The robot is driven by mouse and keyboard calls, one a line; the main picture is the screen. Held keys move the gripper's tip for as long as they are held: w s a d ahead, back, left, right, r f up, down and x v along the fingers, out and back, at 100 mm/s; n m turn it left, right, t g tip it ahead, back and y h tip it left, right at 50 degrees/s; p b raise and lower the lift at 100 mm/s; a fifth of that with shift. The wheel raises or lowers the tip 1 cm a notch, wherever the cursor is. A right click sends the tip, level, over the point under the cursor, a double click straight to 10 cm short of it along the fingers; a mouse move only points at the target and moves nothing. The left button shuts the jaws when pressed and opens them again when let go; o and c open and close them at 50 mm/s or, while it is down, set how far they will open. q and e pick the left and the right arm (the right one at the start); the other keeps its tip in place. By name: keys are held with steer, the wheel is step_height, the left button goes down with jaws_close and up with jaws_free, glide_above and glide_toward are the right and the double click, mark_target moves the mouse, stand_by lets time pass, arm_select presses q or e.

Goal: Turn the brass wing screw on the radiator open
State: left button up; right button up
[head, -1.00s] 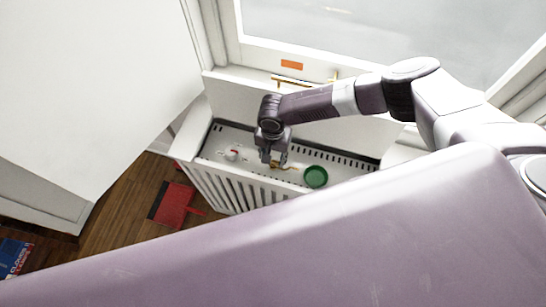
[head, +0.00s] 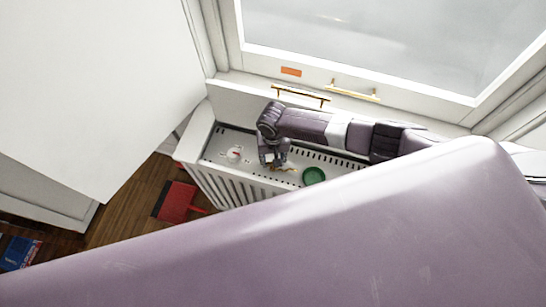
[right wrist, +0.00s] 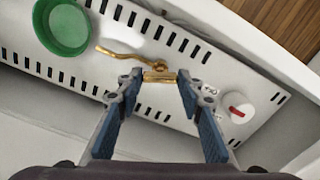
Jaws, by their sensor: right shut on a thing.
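The brass wing screw (right wrist: 158,76) sits on the white perforated top of the radiator (head: 222,152). In the right wrist view it lies between the fingertips of my right gripper (right wrist: 160,80), which is shut on it with the two blue-padded fingers spread to its width. In the head view my right gripper (head: 272,160) points down at the radiator top and hides part of the screw. A thin curved brass piece (right wrist: 118,53) reaches out beside the screw. My left gripper is not in view.
A green round dish (head: 314,175) sits on the radiator close to the gripper. A white dial with a red mark (right wrist: 236,111) is on the other side. Brass handles (head: 300,95) are on the window frame behind. A red object (head: 176,201) lies on the wooden floor.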

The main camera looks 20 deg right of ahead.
steer(key=n, duration=0.2)
steer(key=shift+n, duration=0.4)
steer(key=n, duration=0.3)
steer(key=shift+n, duration=0.3)
steer(key=n, duration=0.6)
steer(key=o, duration=1.2)
steer(key=shift+c, duration=0.2)
step_height(320, 180, up, 12)
